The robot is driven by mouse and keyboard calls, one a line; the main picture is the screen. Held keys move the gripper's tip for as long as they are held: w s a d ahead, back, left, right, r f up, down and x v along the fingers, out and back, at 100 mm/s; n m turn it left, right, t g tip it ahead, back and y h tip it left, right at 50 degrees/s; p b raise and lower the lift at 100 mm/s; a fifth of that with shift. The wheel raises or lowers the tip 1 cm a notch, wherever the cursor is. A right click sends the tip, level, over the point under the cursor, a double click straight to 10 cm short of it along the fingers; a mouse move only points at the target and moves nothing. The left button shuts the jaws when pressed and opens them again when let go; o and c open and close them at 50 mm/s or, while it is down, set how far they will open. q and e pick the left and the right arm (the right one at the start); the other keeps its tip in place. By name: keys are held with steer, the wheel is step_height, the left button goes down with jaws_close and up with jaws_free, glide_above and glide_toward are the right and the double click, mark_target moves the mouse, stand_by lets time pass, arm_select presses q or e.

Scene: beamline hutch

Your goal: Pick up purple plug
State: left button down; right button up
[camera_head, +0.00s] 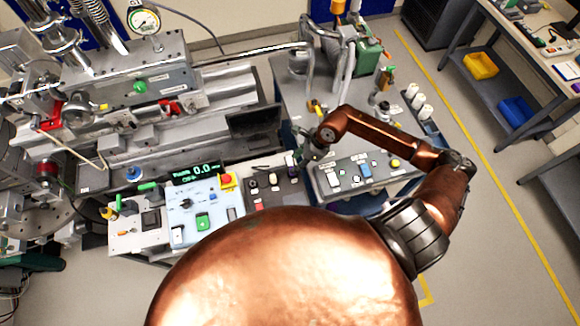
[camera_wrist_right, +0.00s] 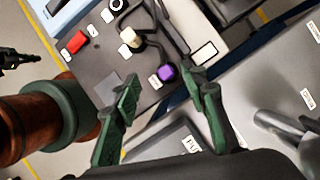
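The purple plug (camera_wrist_right: 167,73) stands near the edge of a dark grey panel (camera_wrist_right: 95,62) in the right wrist view. A dark cable runs close by it. My right gripper (camera_wrist_right: 168,92) is open, with one green finger on each side below the plug. The plug lies in line with the gap, just beyond the fingertips, and no contact shows. In the head view my right gripper (camera_head: 304,156) is small and dark at the panel's right end, and the plug cannot be clearly made out there. My left gripper is not in view.
A white plug (camera_wrist_right: 130,38) and a red button (camera_wrist_right: 77,42) are on the same panel. A grey control box (camera_head: 352,175) stands right of it, and a blue-white box with a red emergency button (camera_head: 227,181) stands left. A green canister (camera_head: 368,60) is behind.

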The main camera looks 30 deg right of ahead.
steer(key=x, duration=0.2)
steer(key=d+p+x, duration=0.1)
steer(key=x, duration=0.1)
steer(key=p+x, duration=0.1)
steer(key=x, duration=0.1)
steer(key=shift+s+d+f, duration=0.1)
steer(key=shift+f, duration=0.9)
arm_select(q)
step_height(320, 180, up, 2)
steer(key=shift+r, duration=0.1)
arm_select(e)
jaws_close()
